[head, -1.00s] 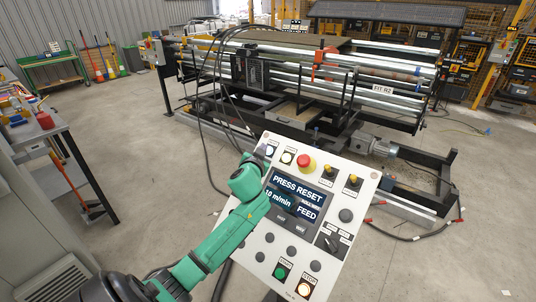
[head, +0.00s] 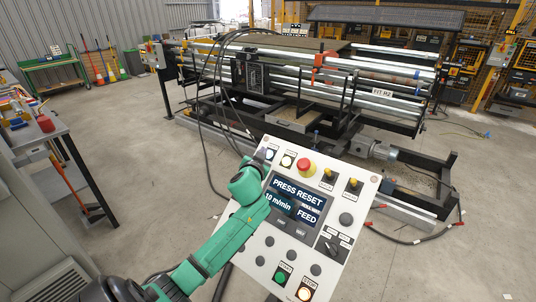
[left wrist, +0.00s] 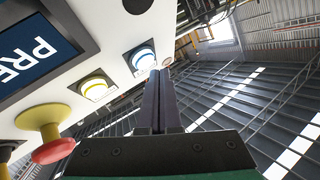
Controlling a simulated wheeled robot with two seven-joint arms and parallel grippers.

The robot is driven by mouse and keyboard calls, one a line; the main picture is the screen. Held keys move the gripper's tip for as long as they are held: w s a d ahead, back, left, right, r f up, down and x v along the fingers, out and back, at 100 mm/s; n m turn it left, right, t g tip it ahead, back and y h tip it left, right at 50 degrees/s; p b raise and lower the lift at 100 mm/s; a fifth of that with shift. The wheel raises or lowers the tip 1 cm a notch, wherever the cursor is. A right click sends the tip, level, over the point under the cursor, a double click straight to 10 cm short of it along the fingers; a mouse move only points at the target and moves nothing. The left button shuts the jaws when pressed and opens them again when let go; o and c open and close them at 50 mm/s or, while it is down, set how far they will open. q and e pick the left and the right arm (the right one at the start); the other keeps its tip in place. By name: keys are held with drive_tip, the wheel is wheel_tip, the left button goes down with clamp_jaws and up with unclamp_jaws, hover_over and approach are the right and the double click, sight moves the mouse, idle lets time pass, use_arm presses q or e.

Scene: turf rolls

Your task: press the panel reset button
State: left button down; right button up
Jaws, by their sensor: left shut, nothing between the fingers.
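The tilted white control panel (head: 330,215) stands in front of me, its screen (head: 297,205) reading "PRESS RESET", "10 m/min" and "FEED". At its top edge sit a blue-ringed white button (left wrist: 140,58) and a yellow-ringed white button (left wrist: 95,88). In the head view they are the pale button (head: 269,154) and the one beside it (head: 288,160). I cannot read their labels. My left gripper (left wrist: 158,76) is shut and empty, its fingertips close beside the blue-ringed button; I cannot tell whether they touch. In the head view its fingers are hidden behind my green arm. My right gripper is out of view.
A red mushroom button (head: 307,166) with a yellow collar sits near the pale buttons. The panel also carries yellow-tipped switches, a green button (head: 282,275) and an orange-lit button (head: 304,293). Black cables run behind the panel to the roller machine (head: 300,75). A workbench (head: 45,135) stands at left.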

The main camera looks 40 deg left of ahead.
use_arm(q)
drive_tip(key=shift+f, duration=0.1)
idle(0.7)
drive_tip(key=shift+w+f+b, duration=0.25)
drive_tip(key=shift+w+b, duration=0.05)
drive_tip(key=shift+b, duration=0.05)
drive_tip(key=shift+w+f+b, duration=0.2)
drive_tip(key=shift+f+b, duration=0.15)
drive_tip(key=shift+b, duration=0.1)
idle(0.6)
idle(0.3)
drive_tip(key=shift+s+r+p, duration=0.35)
drive_tip(key=shift+r+p, duration=0.25)
drive_tip(key=shift+p, duration=0.25)
drive_tip(key=shift+s, duration=0.15)
